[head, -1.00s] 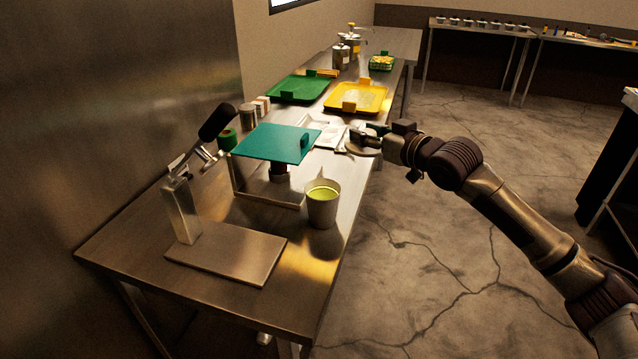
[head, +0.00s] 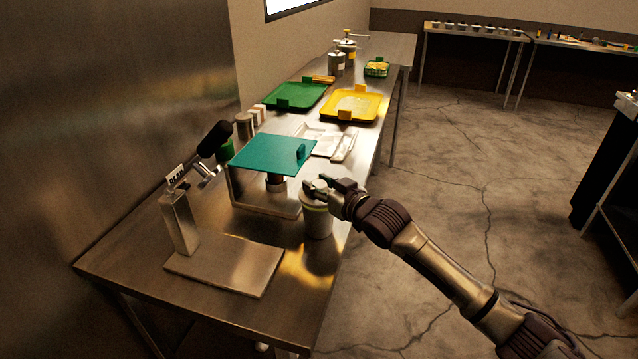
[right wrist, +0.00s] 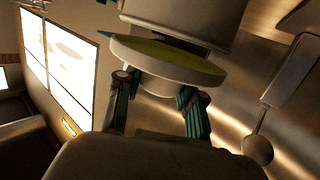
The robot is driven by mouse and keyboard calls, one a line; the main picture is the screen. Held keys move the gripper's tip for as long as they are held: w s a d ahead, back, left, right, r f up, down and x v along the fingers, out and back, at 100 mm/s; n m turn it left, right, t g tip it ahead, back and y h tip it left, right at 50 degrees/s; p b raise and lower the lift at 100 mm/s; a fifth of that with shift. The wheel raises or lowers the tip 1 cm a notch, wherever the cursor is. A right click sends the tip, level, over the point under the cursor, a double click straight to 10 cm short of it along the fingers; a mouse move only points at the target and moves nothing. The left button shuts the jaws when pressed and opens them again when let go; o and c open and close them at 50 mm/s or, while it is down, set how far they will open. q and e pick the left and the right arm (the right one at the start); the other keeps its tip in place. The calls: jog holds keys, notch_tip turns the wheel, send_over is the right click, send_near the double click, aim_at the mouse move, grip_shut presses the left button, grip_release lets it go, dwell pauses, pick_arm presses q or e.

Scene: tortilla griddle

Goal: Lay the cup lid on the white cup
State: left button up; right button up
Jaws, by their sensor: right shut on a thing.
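The white cup (head: 318,225) stands upright near the right edge of the metal table. My right gripper (head: 317,187) is directly over the cup's mouth and is shut on the cup lid (head: 312,198). The lid hides most of the opening. In the right wrist view the lid (right wrist: 150,62) is a pale disc between the fingers (right wrist: 158,98), with a greenish face towards the cup (right wrist: 195,15). I cannot tell whether the lid touches the rim. My left gripper is not in view.
A stand with a teal board (head: 270,153) is just left of the cup. Green (head: 293,96) and yellow (head: 352,106) trays lie farther back. The floor (head: 450,200) on the right is clear.

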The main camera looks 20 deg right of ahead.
jog(key=shift+f, duration=0.6)
jog(key=o, duration=0.7)
jog(key=shift+o, duration=0.2)
jog(key=shift+r, duration=0.1)
